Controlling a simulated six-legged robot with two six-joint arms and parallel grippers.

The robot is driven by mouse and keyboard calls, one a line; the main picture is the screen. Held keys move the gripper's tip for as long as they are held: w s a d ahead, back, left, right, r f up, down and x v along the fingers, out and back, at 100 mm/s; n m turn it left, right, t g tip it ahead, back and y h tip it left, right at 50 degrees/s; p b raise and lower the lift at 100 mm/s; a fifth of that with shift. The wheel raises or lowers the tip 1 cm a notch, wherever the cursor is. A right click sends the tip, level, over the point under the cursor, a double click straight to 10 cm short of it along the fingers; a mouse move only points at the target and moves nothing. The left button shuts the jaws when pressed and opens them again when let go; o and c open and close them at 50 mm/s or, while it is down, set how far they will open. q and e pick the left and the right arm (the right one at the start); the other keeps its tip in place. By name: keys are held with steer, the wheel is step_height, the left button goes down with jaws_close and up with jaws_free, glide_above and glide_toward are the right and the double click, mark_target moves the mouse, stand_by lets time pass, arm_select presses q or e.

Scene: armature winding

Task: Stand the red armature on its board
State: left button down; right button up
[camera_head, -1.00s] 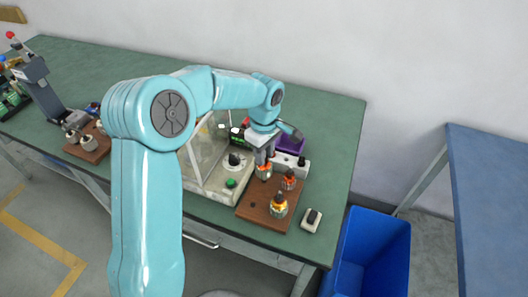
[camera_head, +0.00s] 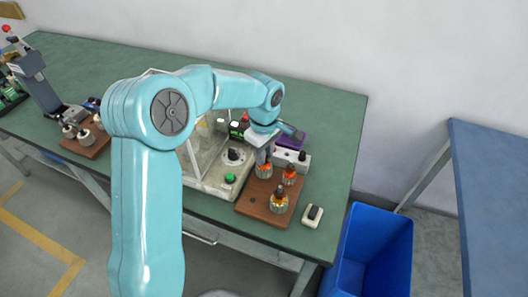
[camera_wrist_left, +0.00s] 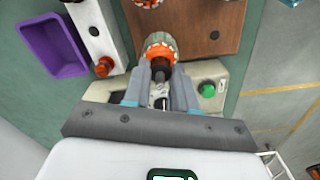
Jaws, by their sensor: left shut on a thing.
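My left gripper (camera_head: 262,157) reaches down over the back left part of the brown board (camera_head: 254,208). In the left wrist view its two fingers (camera_wrist_left: 161,95) are shut on the dark shaft end of the red armature (camera_wrist_left: 160,45), which has an orange-red winding and a toothed grey body. In the head view the red armature (camera_head: 264,171) hangs or stands upright at the board; I cannot tell whether its lower end touches. Two other armatures (camera_head: 289,176) (camera_head: 279,202) stand on the board. My right gripper is not in view.
A pale machine (camera_head: 215,185) with a clear guard and green button stands left of the board. A white block (camera_head: 300,160) and a purple tray (camera_head: 291,139) are behind it. A small switch box (camera_head: 313,215) lies to the right. A blue bin (camera_head: 372,250) stands beyond the table edge.

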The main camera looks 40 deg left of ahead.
arm_select(q)
steer(key=c, duration=0.8)
jaws_free()
steer(key=shift+r, duration=0.15)
steer(key=shift+r+p, duration=1.6)
steer(key=shift+r, duration=0.55)
